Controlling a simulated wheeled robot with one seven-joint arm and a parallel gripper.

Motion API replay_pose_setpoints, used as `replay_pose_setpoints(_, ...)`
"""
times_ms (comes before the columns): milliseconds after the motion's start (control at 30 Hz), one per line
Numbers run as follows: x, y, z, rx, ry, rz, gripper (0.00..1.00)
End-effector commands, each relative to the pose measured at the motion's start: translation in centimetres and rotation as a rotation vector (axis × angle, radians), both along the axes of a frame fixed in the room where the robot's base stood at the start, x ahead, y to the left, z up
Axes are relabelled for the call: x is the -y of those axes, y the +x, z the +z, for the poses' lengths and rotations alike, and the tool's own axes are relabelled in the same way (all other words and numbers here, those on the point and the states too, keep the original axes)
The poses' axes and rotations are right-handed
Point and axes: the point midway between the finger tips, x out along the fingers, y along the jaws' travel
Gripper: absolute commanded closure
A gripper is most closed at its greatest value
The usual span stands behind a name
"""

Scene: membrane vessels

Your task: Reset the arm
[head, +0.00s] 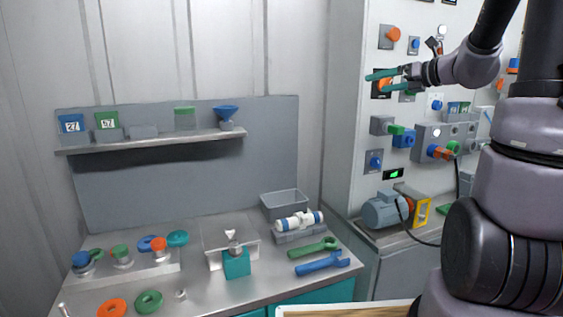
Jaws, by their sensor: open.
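My gripper (383,81) is at the upper right, raised in front of the white control panel (350,150). Its two green fingers point left and are spread apart, with nothing seen held between them. An orange knob on a dark plate shows just behind or between the fingers; I cannot tell whether they touch it. My arm reaches in from the right and hides part of the panel.
The panel carries several knobs, including an orange one (393,34), and a grey-blue motor (384,211) stands below. The workbench (205,285) at left holds rings, wrenches (322,263), a grey bin (284,205) and a white cylinder. A shelf (150,143) runs above it.

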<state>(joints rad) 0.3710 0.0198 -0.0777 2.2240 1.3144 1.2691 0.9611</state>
Motion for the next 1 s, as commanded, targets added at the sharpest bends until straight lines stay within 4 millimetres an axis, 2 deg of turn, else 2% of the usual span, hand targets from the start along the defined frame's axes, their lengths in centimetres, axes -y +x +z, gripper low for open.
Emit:
replay_pose_setpoints(33, -3.2, -2.8, 0.5, 0.057, -0.173, 0.117, 0.05)
replay_pose_setpoints(100, -6.2, -6.5, 0.0, 0.140, -0.416, 0.276, 0.05)
replay_pose_setpoints(200, -8.9, -11.8, -1.0, 0.280, -0.761, 0.504, 0.05)
replay_pose_setpoints(333, -10.0, -18.0, -2.5, 0.492, -1.200, 0.803, 0.05)
replay_pose_setpoints(400, -9.6, -20.7, -3.1, 0.610, -1.424, 0.955, 0.05)
replay_pose_setpoints(500, -8.6, -23.4, -3.6, 0.756, -1.702, 1.143, 0.05)
replay_pose_setpoints(600, -7.5, -25.0, -3.7, 0.861, -1.906, 1.284, 0.05)
replay_pose_setpoints(700, -6.8, -25.8, -3.6, 0.923, -2.032, 1.372, 0.05)
replay_pose_setpoints(1000, -6.3, -26.1, -3.6, 0.948, -2.089, 1.417, 0.05)
